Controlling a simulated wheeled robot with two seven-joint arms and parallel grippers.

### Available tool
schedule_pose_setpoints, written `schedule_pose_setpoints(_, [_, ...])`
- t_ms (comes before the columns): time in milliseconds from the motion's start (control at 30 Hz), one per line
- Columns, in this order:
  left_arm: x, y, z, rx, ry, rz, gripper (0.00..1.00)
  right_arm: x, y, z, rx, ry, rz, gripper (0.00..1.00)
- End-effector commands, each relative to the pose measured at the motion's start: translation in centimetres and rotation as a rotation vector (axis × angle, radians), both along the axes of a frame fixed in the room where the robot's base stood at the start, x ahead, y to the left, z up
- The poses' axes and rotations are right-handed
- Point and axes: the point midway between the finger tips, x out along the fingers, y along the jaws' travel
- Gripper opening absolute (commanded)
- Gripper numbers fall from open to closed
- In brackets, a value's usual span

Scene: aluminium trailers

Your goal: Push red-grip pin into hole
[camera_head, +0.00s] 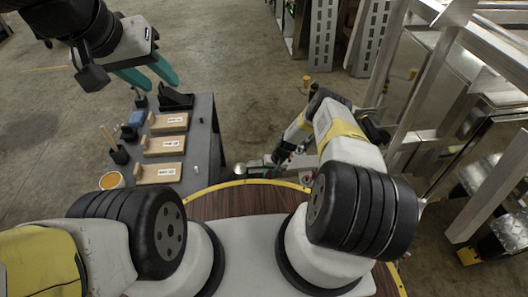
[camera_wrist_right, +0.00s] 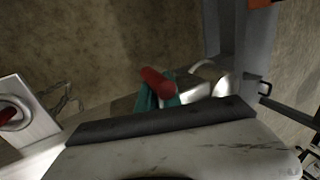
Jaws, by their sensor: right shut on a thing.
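The red-grip pin (camera_wrist_right: 157,82) shows in the right wrist view as a short red cylinder between the teal fingertips of my right gripper (camera_wrist_right: 157,97), which is shut on it. The pin's lower part is hidden behind the fingers and the wrist housing. A pale metal plate with a round opening (camera_wrist_right: 15,110) is at the left edge of that view, apart from the gripper; a red piece lies at the opening. In the head view my right gripper (camera_head: 284,155) is small and partly hidden by its arm. My left gripper (camera_head: 149,74) is open and empty, raised at upper left.
Aluminium trailer frames (camera_head: 435,95) crowd the right. A metal coupling (camera_head: 241,169) is near the middle. Open floor lies at upper centre.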

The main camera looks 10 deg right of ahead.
Motion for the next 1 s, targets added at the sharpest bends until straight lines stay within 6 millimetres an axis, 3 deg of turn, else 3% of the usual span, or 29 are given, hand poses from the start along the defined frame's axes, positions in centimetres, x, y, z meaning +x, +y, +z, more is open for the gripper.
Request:
schedule_pose_setpoints(633, [0.0,0.0,0.0,0.000,0.000,0.000,0.40,1.7,0.0,0.0,0.000,-0.001,0.001,0.00])
schedule_pose_setpoints(700, [0.0,0.0,0.0,0.000,0.000,0.000,0.40,1.7,0.0,0.0,0.000,-0.001,0.001,0.19])
schedule_pose_setpoints(800, [0.0,0.0,0.0,0.000,0.000,0.000,0.40,1.8,0.0,0.1,0.000,-0.003,0.000,0.35])
schedule_pose_setpoints(1000, [0.0,0.0,0.0,0.000,0.000,0.000,0.40,1.9,0.1,0.1,0.001,-0.005,-0.002,0.35])
